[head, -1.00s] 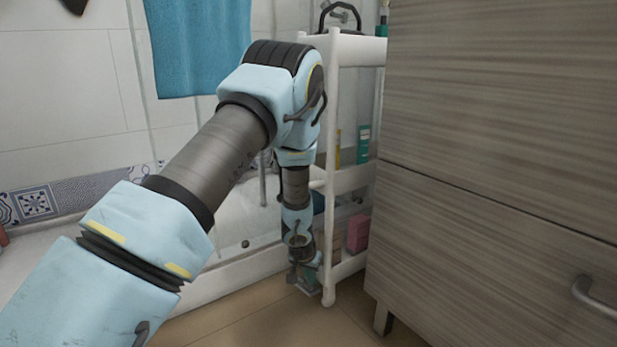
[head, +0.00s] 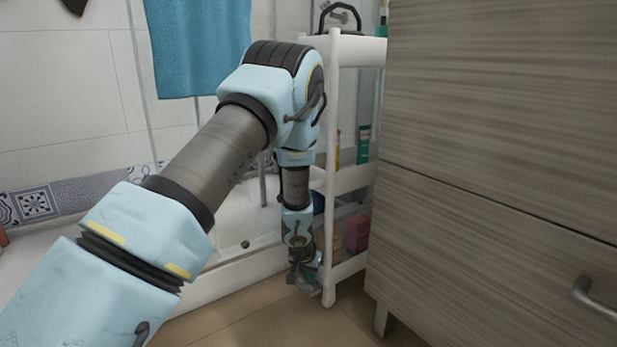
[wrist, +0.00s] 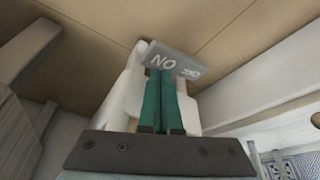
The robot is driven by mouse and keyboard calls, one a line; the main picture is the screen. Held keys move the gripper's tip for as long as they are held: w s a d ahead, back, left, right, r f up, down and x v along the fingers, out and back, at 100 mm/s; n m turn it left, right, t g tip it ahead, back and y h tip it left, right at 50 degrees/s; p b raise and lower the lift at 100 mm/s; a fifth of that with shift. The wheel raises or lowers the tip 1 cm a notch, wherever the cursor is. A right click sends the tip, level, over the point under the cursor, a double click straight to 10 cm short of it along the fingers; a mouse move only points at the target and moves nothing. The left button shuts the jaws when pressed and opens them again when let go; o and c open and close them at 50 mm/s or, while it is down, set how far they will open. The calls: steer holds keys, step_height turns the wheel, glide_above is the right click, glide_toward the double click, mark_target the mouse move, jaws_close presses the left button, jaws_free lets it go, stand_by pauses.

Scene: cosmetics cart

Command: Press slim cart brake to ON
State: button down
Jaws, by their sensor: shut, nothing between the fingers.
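The slim cart (head: 333,120) is a tall white shelf unit beside the cabinet. Its brake is a grey plate (wrist: 177,62) low at the cart's foot, with white lettering that appears upside down: "ON" at the left end and a partly hidden, less legible word at the right. My gripper (wrist: 163,76) has teal fingers held together and empty. The fingertips are at the plate's near edge, around its middle, beside the lettering; I cannot tell whether they touch it. In the head view my gripper (head: 305,286) is low by the cart's front leg, small and partly hidden.
A wooden cabinet (head: 490,120) stands close on the cart's right. A white tub or shower edge (head: 225,290) lies on the left. A pink box (head: 357,233) and bottles sit on the cart's shelves. Tan tile floor (head: 250,325) is open in front.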

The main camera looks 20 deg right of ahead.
steer(key=shift+f+b, duration=0.9)
steer(key=shift+f, duration=0.35)
stand_by(1.1)
steer(key=shift+r, duration=0.1)
step_height(320, 180, up, 7)
steer(key=p, duration=0.7)
stand_by(0.4)
